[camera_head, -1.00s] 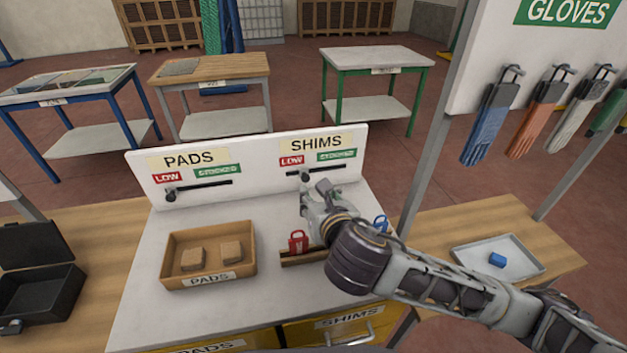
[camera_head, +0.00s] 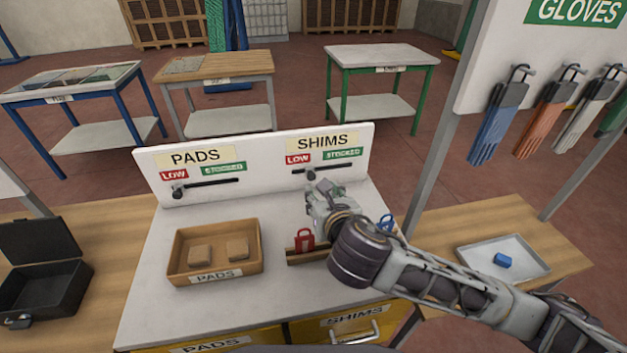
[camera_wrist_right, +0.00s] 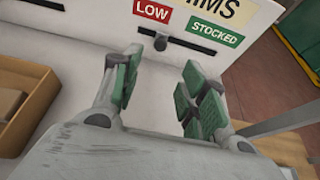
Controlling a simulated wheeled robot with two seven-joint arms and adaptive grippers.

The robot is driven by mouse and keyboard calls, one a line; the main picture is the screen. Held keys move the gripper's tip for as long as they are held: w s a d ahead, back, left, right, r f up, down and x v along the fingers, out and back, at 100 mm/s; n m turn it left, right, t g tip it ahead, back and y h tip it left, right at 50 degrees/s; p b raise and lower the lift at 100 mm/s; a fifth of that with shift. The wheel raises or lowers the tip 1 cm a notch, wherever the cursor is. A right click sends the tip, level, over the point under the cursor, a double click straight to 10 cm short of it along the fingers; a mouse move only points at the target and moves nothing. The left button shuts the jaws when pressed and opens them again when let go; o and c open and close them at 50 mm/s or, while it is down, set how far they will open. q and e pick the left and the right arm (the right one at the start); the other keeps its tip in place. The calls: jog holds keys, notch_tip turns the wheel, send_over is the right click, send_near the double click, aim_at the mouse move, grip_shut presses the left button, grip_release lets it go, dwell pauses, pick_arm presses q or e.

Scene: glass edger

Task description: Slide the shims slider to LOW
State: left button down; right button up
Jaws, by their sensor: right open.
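The SHIMS slider knob (camera_head: 311,174) is a dark knob on a black slot in the white back panel (camera_head: 255,172). It sits in the left part of the slot, below the right side of the red LOW label (camera_head: 298,159); a bit of slot shows to its left. The green STOCKED label (camera_head: 342,155) is further right. The knob also shows in the right wrist view (camera_wrist_right: 160,42). My right gripper (camera_head: 325,188) is in front of the panel, below the knob. Its green-padded fingers (camera_wrist_right: 160,85) are open and empty, apart from the knob. My left gripper is out of view.
The PADS slider knob (camera_head: 178,190) is at the left. A wooden PADS tray (camera_head: 215,270) with blocks stands on the worktop. A red padlock (camera_head: 304,240) and a blue padlock (camera_head: 386,224) are near my right forearm. A glove rack post (camera_head: 432,150) rises at right.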

aim_at(312, 178)
jog(key=shift+p+x, duration=0.3)
jog(key=shift+x, duration=5.6)
jog(key=shift+f, duration=0.1)
grip_shut()
